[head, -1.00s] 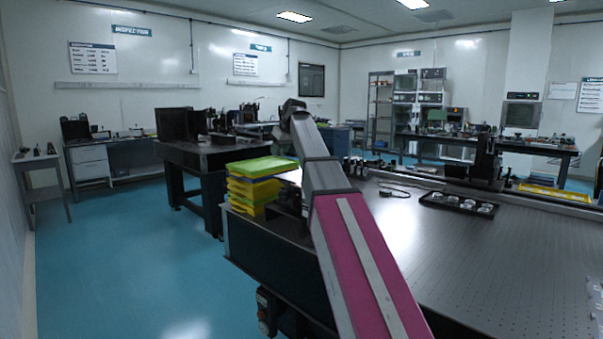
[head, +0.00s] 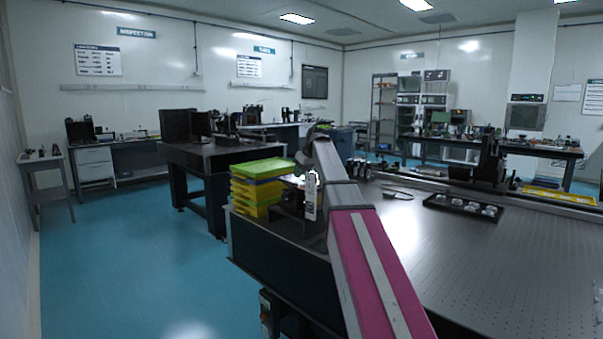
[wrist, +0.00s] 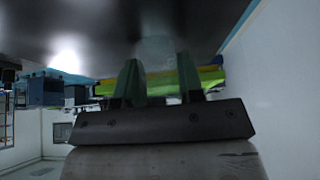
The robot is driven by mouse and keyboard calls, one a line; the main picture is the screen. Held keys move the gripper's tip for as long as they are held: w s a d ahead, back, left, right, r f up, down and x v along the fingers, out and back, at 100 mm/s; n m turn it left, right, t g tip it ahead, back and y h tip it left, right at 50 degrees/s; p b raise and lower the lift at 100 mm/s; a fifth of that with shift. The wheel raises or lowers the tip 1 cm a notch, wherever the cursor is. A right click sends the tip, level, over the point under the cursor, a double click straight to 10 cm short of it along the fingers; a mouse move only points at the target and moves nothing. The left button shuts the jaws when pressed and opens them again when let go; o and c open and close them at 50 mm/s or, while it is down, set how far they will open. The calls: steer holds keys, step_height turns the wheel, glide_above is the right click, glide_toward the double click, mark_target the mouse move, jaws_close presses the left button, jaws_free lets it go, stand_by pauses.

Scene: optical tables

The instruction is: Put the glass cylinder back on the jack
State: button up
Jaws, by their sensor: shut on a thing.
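In the wrist view my gripper (wrist: 158,78) shows its two greenish fingers apart, with a pale, see-through shape between and beyond their tips. This is the glass cylinder (wrist: 154,52), faint against the dark tabletop, and the fingers are shut on it. In the head view my arm reaches over the near optical table (head: 440,250) towards its far left corner. The fingers and the cylinder cannot be made out there. I cannot pick out the jack with certainty; dark items stand partly hidden beside my arm.
A stack of yellow and green trays (head: 258,190) stands on the table's left corner, close to my wrist. A black tray with round pieces (head: 464,206) lies farther right. The perforated tabletop in front of it is clear. Another dark table (head: 205,158) stands behind at left.

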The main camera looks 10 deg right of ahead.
steer(key=o, duration=1)
steer(key=shift+c, duration=0.2)
steer(key=v, duration=1.2)
